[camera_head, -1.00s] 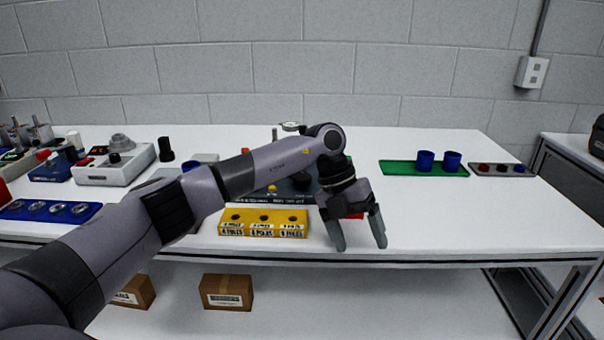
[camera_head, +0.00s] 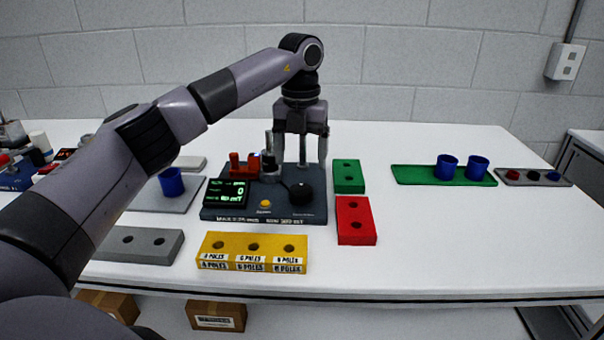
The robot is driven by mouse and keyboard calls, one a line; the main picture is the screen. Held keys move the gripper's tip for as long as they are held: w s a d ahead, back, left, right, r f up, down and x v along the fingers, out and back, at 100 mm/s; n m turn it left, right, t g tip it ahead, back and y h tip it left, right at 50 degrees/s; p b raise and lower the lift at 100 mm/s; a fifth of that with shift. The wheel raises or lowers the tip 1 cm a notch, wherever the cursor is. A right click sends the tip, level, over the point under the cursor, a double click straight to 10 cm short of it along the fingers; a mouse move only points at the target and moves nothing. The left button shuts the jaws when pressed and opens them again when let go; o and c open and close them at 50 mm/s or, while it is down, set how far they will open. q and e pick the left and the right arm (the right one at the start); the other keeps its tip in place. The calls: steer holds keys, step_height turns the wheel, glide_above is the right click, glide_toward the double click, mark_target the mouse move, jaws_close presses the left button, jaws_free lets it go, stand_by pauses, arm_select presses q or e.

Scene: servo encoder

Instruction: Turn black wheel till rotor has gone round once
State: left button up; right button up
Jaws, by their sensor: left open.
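The dark blue-grey test unit (camera_head: 225,213) stands on the white table with a lit green display (camera_head: 226,193) reading 0. The black wheel (camera_head: 301,193) sits on its right side, with a dark bar reaching left from it. A dark upright part with a metallic top (camera_head: 269,158) stands behind the display; I cannot tell if it is the rotor. My left gripper (camera_head: 302,165) points down with its fingers apart, just above and behind the wheel in the picture. It holds nothing visible. Whether a finger touches the unit cannot be told. My right gripper is not in view.
A yellow block (camera_head: 252,260) labelled for poles lies in front of the unit. A red block (camera_head: 356,222) and a green block (camera_head: 348,177) lie to its right. A grey block (camera_head: 138,247) lies front left. A green tray (camera_head: 410,175) holds blue cups. The right front table is clear.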

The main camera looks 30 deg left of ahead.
mark_target(301, 189)
arm_select(q)
steer(key=shift+f, duration=3.55)
steer(key=c, duration=1)
